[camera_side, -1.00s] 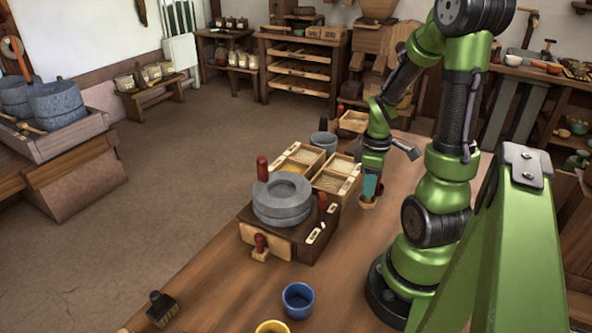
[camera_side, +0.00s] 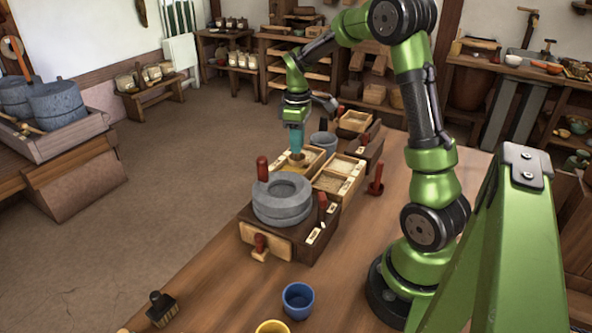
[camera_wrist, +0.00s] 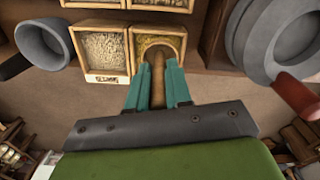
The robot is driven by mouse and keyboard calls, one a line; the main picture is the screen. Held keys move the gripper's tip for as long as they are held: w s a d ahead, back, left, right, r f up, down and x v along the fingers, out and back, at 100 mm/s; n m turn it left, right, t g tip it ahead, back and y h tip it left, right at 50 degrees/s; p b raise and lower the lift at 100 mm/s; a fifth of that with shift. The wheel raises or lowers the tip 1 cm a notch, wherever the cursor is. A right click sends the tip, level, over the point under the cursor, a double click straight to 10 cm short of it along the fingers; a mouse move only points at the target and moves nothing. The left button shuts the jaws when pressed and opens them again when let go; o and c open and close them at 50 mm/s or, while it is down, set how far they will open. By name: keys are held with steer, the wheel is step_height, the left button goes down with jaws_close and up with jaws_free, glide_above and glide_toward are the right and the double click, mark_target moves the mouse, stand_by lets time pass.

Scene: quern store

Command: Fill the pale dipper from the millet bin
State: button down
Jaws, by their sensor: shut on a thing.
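My gripper (camera_side: 297,147) is shut on the handle of a pale wooden dipper (camera_side: 298,160), upright above the divided grain box. In the wrist view the teal fingers (camera_wrist: 158,92) pinch the brown handle (camera_wrist: 158,75). The round bowl (camera_wrist: 159,42) lies within the outline of one compartment, with brownish-yellow grain showing there; whether it touches the grain I cannot tell. The side view shows a paler compartment (camera_side: 334,183) to the right.
The grey stone quern (camera_side: 283,203) with its red handle stands close to the bins. A grey pot (camera_side: 323,141) is behind them. A red-handled tool (camera_side: 375,182) stands on the table to the right.

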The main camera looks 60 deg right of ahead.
mark_target(291, 159)
steer(key=shift+w+d+r+m, duration=0.15)
steer(key=shift+w+r, duration=0.15)
steer(key=shift+w, duration=0.25)
steer(key=shift+w+d+r+m, duration=0.15)
steer(key=shift+w+r, duration=0.1)
steer(key=shift+w, duration=0.3)
steer(key=shift+a, duration=0.1)
steer(key=shift+f, duration=4.15)
steer(key=shift+r, duration=4.05)
